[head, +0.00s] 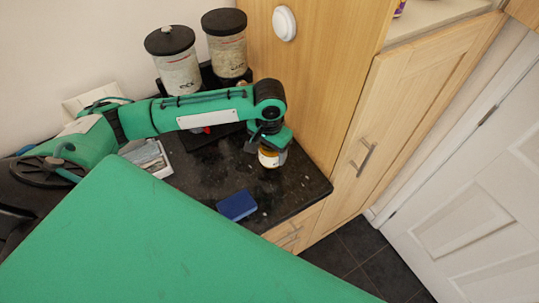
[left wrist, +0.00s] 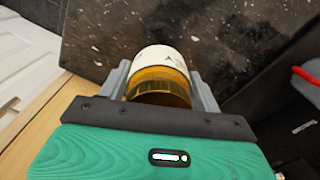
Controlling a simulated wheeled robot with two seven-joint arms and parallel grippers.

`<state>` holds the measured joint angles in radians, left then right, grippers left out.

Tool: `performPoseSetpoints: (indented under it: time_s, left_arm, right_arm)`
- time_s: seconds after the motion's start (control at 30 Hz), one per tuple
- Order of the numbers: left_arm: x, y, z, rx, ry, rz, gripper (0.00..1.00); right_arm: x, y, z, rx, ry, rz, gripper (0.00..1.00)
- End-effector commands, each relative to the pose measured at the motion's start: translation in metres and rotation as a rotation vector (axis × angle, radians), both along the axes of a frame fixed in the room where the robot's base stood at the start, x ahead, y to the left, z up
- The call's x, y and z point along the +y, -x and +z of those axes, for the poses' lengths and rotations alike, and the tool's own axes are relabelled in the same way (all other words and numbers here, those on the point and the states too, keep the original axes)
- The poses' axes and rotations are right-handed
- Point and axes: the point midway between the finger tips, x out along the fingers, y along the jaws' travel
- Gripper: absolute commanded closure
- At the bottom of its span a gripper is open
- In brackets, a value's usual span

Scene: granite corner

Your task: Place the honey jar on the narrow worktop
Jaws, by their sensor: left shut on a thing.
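The honey jar (head: 269,159) is amber with a white label, and hangs below my left gripper (head: 267,147) in the head view. In the left wrist view the jar (left wrist: 161,75) sits between the two grey fingers of the left gripper (left wrist: 160,86), which is shut on it. The dark speckled worktop (head: 285,192) lies under the jar, near its right end beside the wooden cabinet. I cannot tell whether the jar touches the worktop. My right gripper is not in view.
A blue block (head: 237,206) lies near the worktop's front edge. Two black-lidded canisters (head: 178,72) (head: 227,52) stand at the back. A tall wooden cabinet side (head: 315,85) rises close to the jar's right. Bare worktop shows between the jar and the blue block.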

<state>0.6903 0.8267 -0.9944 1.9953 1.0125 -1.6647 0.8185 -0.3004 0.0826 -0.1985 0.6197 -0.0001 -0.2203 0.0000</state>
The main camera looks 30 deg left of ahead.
Motion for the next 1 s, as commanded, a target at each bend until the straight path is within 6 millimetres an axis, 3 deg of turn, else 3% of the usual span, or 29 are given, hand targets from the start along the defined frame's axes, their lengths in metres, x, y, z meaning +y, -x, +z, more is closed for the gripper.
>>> performPoseSetpoints:
  time_s: [0.23, 0.63, 0.67, 0.77, 1.0]
  left_arm:
    - [0.0, 0.0, -0.032, 0.001, 0.001, 0.001, 0.76]
    - [0.0, 0.0, -0.038, 0.0, 0.0, 0.001, 0.76]
    - [0.0, 0.0, -0.039, 0.001, 0.0, 0.001, 0.34]
    - [0.0, 0.0, -0.039, 0.001, 0.0, 0.0, 0.14]
    - [0.0, 0.0, -0.039, 0.001, 0.0, 0.0, 0.14]
  right_arm:
    - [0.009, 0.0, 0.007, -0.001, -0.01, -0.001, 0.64]
    - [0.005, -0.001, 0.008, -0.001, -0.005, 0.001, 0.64]
    - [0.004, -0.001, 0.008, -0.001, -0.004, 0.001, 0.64]
    - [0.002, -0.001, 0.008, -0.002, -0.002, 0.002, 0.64]
    - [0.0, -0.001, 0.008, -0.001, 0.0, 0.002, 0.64]
